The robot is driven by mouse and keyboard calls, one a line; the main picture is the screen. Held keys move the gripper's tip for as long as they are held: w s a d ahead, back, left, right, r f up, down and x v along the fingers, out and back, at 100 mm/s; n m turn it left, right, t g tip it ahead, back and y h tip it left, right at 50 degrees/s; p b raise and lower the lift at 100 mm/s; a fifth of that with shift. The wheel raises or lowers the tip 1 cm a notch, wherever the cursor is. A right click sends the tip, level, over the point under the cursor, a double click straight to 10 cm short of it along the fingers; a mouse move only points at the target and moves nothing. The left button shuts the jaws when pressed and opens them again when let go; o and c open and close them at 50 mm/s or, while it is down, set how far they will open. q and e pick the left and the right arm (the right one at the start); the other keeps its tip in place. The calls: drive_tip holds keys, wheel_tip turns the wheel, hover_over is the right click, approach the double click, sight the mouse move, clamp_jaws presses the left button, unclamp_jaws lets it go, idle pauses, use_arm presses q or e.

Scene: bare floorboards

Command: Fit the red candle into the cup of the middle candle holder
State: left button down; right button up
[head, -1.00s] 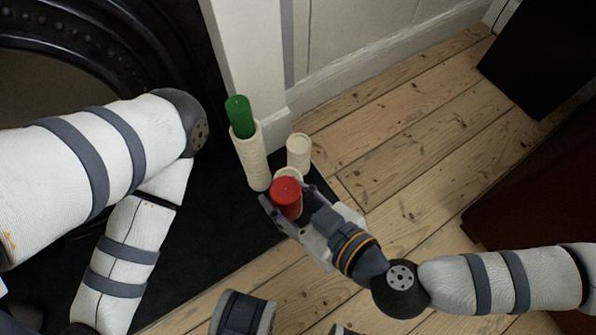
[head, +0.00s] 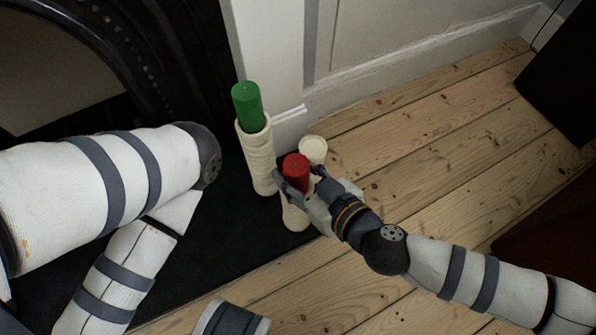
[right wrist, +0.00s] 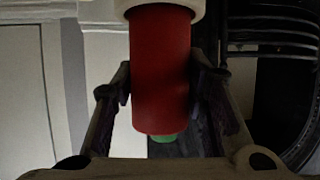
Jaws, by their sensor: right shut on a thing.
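The red candle (head: 295,172) is upright in my right gripper (head: 302,185), which is shut on it. In the right wrist view the red candle (right wrist: 161,75) hangs between the fingers (right wrist: 160,88). A cream cup rim (right wrist: 165,10) meets its end; I cannot tell how deep it sits. In the head view the candle is over a cream holder (head: 295,217), whose cup is hidden by candle and gripper. A taller cream holder (head: 258,160) bears a green candle (head: 247,105). Another holder with an empty-looking cream top (head: 313,150) stands behind.
The holders stand by a black hearth slab (head: 225,245) beside a white wall post (head: 265,50). A dark fireplace (head: 190,60) is at the left. Bare floorboards (head: 430,150) lie open to the right, with a black box-like object (head: 560,75) at the far right.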

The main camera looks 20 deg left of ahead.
drive_tip(key=o, duration=1.3)
drive_tip(key=shift+f, duration=0.1)
drive_tip(key=shift+r, duration=0.3)
use_arm(q)
drive_tip(key=w+r+p, duration=0.1)
drive_tip(key=r+p, duration=0.1)
drive_tip(key=p, duration=0.1)
drive_tip(key=shift+w+d+r+t+p, duration=0.1)
drive_tip(key=shift+w+t+p, duration=0.1)
drive_tip(key=shift+t+p, duration=0.15)
use_arm(e)
drive_tip(key=v, duration=1.2)
drive_tip(key=shift+d+f, duration=0.1)
drive_tip(key=shift+f, duration=0.05)
drive_tip(key=shift+w, duration=0.1)
